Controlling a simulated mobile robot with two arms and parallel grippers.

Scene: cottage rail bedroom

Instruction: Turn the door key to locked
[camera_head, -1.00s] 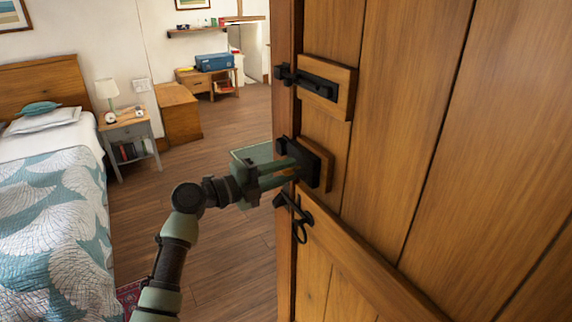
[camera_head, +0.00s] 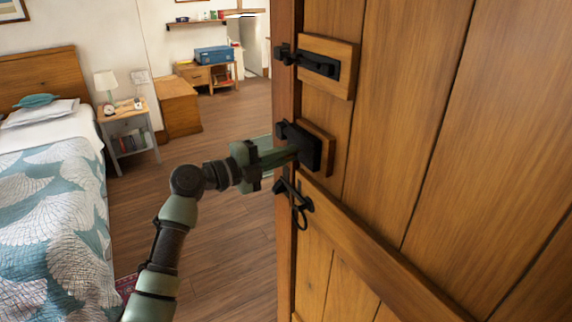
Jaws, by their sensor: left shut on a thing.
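The wooden door (camera_head: 425,130) stands close on the right, with a black lock case (camera_head: 305,145) on a wooden block near its edge. My left gripper (camera_head: 289,157) reaches in from the left, its fingertips at the front of this lock case. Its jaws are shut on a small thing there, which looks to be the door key. The key itself is hidden by the fingers and the case, so its angle cannot be told. My right gripper is out of view.
A black bolt (camera_head: 309,63) sits above the lock, and a black latch with a hanging ring (camera_head: 299,210) sits below it, close under my gripper. A bed (camera_head: 55,205) and a nightstand (camera_head: 129,135) stand to the left.

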